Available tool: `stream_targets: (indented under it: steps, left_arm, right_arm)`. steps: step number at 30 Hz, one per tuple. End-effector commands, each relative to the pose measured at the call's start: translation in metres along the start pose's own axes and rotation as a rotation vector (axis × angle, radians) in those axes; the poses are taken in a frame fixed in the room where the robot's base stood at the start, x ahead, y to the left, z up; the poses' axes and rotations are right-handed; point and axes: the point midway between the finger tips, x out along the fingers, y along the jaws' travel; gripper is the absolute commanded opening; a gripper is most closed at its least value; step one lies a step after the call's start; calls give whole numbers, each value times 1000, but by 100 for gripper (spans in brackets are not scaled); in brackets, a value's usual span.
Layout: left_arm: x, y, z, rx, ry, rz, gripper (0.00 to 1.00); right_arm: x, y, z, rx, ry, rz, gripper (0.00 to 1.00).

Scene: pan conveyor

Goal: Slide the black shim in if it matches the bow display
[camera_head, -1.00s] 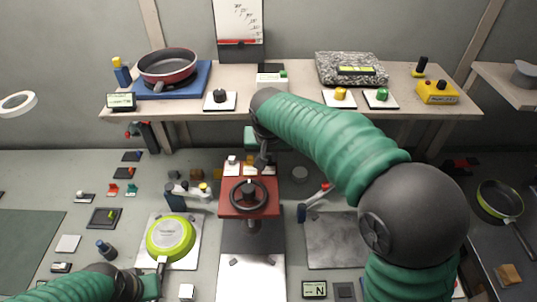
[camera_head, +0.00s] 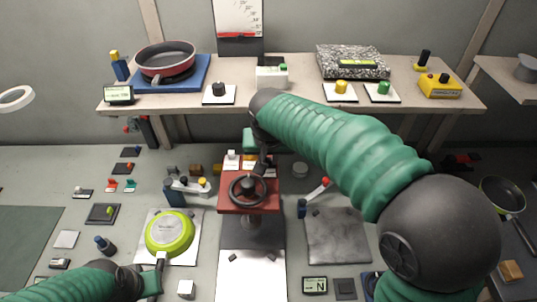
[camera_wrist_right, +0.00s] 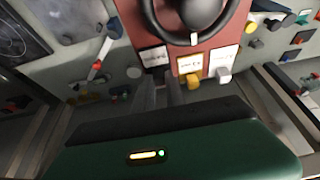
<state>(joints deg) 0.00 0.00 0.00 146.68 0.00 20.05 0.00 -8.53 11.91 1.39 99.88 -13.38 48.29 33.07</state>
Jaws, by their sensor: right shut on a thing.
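My right gripper (camera_head: 264,166) is at the back edge of the red stand (camera_head: 228,201), behind its black handwheel (camera_head: 247,188). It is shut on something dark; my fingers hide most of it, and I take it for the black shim. In the right wrist view the fingers (camera_wrist_right: 172,88) are beside the leftmost of three labels. A yellow shim (camera_wrist_right: 193,78) and a white shim (camera_wrist_right: 223,75) are at the other two labels. A display (camera_head: 356,63) on the granite block is too small to read. My left gripper (camera_head: 150,284) is near the green pan's handle; its jaws are unclear.
The green pan (camera_head: 169,233) lies on a white plate left of the stand. A red pan (camera_head: 165,61) is on a blue base on the back bench. A small screen (camera_head: 119,95) stands at the bench's left, and an "N" display (camera_head: 314,285) is at the front. A grey plate (camera_head: 338,240) is bare.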

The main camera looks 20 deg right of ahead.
Motion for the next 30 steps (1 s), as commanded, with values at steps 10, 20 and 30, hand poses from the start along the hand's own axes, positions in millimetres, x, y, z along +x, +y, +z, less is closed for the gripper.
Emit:
stream_targets:
  steps: [10,20,30]
  left_arm:
    - [0,0,0,0,0,0,0]
    - [-1,0,0,0,0,0,0]
    - [-7,0,-2,0,0,0,0]
  right_arm:
    - [1,0,1,-1,-5,1,38]
    - [-23,-1,0,-1,0,-1,38]
    - [-121,-2,-1,-1,-1,-2,38]
